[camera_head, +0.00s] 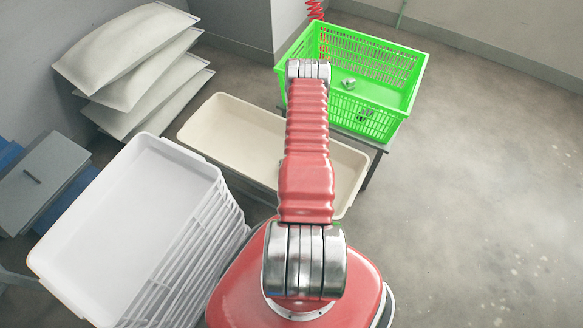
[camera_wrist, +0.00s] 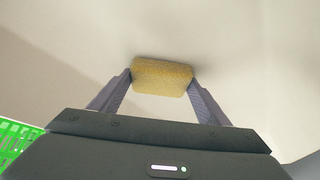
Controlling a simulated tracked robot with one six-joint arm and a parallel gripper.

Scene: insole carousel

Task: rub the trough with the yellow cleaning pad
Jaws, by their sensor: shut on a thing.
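The yellow cleaning pad (camera_wrist: 162,76) is between the two fingers of my gripper (camera_wrist: 161,84) in the wrist view. The fingers are shut on its left and right ends. A pale cream surface, which looks like the inside of the trough, fills the view behind the pad. I cannot tell whether the pad touches it. In the head view the cream trough (camera_head: 232,126) is a long open tray behind my red arm, which covers part of it. My gripper and the pad are hidden there.
A bright green crate (camera_head: 403,101) with small metal parts stands on a stand at the trough's right end. A stack of white trays (camera_head: 130,215) is at the left front, with stacked pale sacks (camera_head: 125,55) behind. Bare floor (camera_head: 490,190) lies to the right.

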